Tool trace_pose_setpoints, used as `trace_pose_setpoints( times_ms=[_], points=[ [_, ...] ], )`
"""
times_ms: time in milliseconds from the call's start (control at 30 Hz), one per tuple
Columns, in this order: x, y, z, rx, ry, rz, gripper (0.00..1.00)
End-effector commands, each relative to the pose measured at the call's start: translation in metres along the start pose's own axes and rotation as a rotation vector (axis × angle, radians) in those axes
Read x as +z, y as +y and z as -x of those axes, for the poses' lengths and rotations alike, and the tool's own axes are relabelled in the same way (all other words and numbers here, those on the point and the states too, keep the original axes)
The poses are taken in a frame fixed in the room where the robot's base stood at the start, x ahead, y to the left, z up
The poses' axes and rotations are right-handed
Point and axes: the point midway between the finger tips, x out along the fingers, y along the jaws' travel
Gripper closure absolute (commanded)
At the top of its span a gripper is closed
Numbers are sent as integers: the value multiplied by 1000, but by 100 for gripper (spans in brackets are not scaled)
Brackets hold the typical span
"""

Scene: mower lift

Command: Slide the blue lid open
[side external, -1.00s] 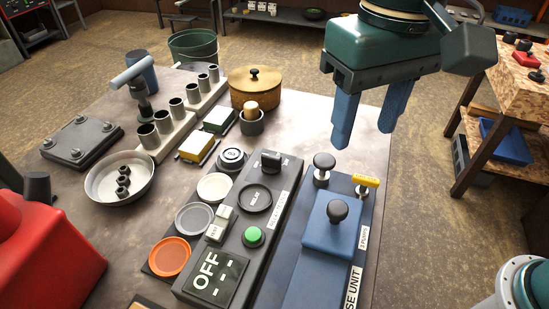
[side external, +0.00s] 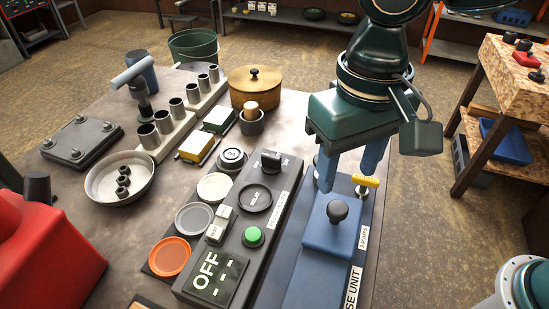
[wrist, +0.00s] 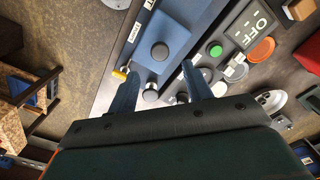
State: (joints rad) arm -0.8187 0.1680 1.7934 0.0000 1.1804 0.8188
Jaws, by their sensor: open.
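The blue lid (side external: 325,235) lies on the long blue unit at the right of the table, with a dark round knob (side external: 337,211) on top. In the wrist view the lid (wrist: 180,35) and its knob (wrist: 159,51) show ahead of the fingers. My gripper (side external: 349,185) is open and empty, with its blue fingers pointing down above the far end of the lid. In the wrist view my gripper (wrist: 156,85) has its fingertips on either side of the line to the knob, short of it.
A yellow-topped pin (side external: 366,181) stands right of the lid, close to my fingers. The dark control panel (side external: 242,225) with a green button (side external: 253,237) runs along the left. A wooden lidded pot (side external: 255,88) stands farther back.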

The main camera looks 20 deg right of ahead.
Motion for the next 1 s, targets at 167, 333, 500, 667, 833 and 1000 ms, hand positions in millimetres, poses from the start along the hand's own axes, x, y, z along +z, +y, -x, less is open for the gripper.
trace_pose_setpoints(
  times_ms=[167,333,500,667,833,1000],
  points=[
    [0,0,-29,4,-3,0,50],
    [0,0,-52,2,-2,0,50],
    [0,0,-66,1,-1,0,50],
    [0,0,-72,1,-1,0,50],
    [0,0,-73,0,0,0,50],
    [0,0,-72,0,0,0,64]
  ],
)
